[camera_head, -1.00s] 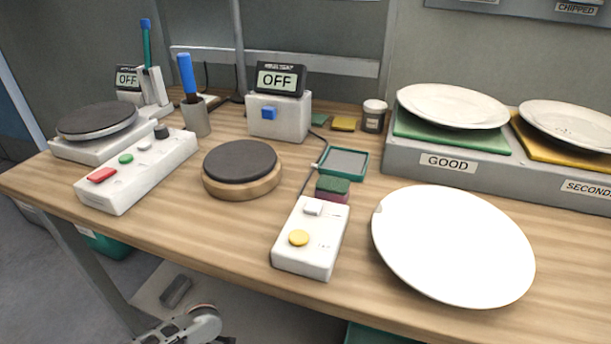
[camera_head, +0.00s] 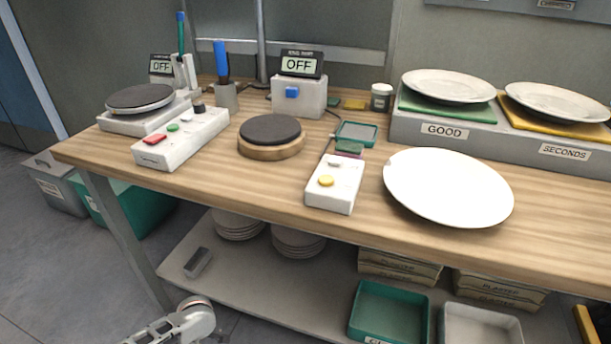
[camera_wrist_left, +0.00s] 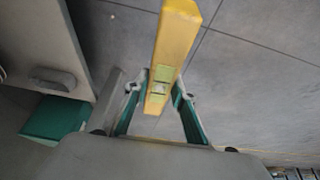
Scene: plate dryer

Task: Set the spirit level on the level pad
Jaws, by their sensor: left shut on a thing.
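The spirit level is a yellow bar (camera_wrist_left: 174,48) with a pale green vial window, seen in the left wrist view. My left gripper (camera_wrist_left: 160,92) is shut on it, with a green-padded finger on each side. The bar is held over the grey floor, and its far end reaches the top of the picture. In the head view, part of my left arm (camera_head: 190,322) shows low at the left, below the bench; the level is not clear there. I cannot tell which item is the level pad; a green-rimmed grey pad (camera_head: 356,134) lies on the bench. My right gripper is not in view.
The wooden bench (camera_head: 240,185) holds a round dark plate (camera_head: 271,130), a button box (camera_head: 182,138), a yellow-button box (camera_head: 335,183) and a large white plate (camera_head: 448,188). The lower shelf (camera_head: 250,272) holds plates, trays and a grey block (camera_head: 198,262). Bins (camera_head: 140,210) stand left.

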